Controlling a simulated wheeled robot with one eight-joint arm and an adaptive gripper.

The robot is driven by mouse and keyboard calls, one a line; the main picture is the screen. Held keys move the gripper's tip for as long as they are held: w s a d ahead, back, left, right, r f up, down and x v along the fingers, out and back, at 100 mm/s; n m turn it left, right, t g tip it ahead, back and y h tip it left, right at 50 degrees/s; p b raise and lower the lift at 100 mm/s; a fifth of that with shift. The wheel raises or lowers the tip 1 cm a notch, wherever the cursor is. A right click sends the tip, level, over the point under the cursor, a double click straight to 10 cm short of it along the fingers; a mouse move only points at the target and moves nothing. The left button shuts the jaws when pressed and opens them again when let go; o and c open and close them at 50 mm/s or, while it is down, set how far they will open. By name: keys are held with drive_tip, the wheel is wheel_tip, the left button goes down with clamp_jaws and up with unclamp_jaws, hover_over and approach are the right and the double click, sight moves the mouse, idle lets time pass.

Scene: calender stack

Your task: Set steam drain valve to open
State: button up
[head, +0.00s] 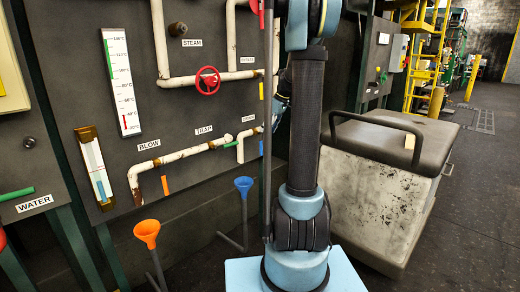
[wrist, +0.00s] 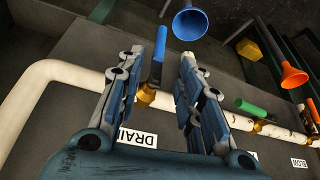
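The drain valve has a blue lever (wrist: 156,62) on a brass body (wrist: 147,95), beside the DRAIN label (wrist: 137,138) in the upside-down wrist view. In the head view, the blue lever (head: 261,147) hangs down, across the line of the white pipe (head: 247,133). My gripper (wrist: 174,45) is open, its fingers reaching around the lever. I cannot tell whether the left finger touches. In the head view my arm mostly hides the gripper.
The trap valve's green lever (head: 230,144) and the blow valve's orange lever (head: 165,185) are left of the drain valve. Blue (head: 244,186) and orange (head: 147,233) funnels stand below. A red handwheel (head: 208,80) is above. A worn grey bin (head: 379,197) stands at right.

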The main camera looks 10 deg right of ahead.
sight(261, 146)
drive_tip(key=x, duration=1.1)
drive_tip(key=shift+f, duration=0.35)
clamp_jaws()
drive_tip(key=shift+a, duration=0.1)
